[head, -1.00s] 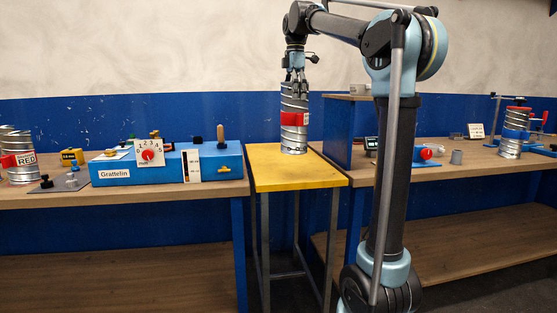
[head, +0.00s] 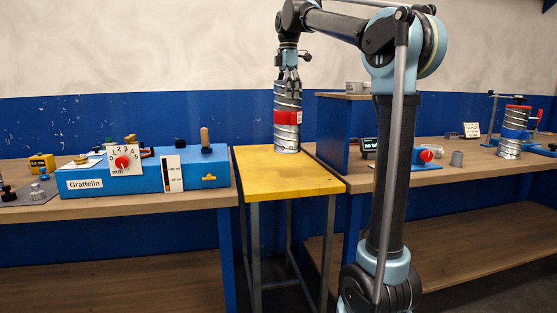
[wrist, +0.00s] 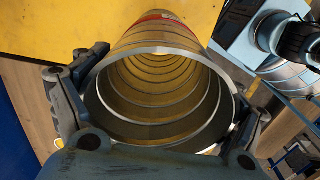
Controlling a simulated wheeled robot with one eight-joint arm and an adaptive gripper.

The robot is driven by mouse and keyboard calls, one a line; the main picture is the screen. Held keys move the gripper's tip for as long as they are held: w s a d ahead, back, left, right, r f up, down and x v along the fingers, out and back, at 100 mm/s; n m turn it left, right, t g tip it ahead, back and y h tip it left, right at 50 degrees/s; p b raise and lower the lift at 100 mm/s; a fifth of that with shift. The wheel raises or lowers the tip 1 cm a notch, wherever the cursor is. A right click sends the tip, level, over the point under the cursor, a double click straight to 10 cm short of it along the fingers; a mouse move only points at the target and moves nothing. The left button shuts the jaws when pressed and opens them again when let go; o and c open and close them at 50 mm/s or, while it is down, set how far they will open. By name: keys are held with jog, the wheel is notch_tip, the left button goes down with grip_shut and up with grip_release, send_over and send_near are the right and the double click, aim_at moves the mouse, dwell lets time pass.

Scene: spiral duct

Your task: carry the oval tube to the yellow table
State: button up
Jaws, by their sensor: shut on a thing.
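The oval tube (head: 288,98) is a silver spiral duct with a red band, upright at the back of the yellow table (head: 270,180). My gripper (head: 288,82) is above it with its fingers shut on its upper rim. The wrist view shows the tube's open mouth (wrist: 160,95) and ribbed inside, with a gripper finger on either side. The yellow table top (wrist: 60,25) is beyond the tube there. The tube's lower end appears at the table top, but I cannot tell whether it touches.
Left of the table is a bench with a blue Grattelin box (head: 140,172). On the right bench (head: 480,165) are a blue panel, small parts and a blue-banded duct (head: 513,130). The front of the yellow table is clear.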

notch_tip(320, 180, down, 10)
dwell(0.6)
jog(key=o, duration=1.7)
jog(key=shift+c, duration=0.2)
notch_tip(320, 180, up, 12)
jog(key=shift+r, duration=0.1)
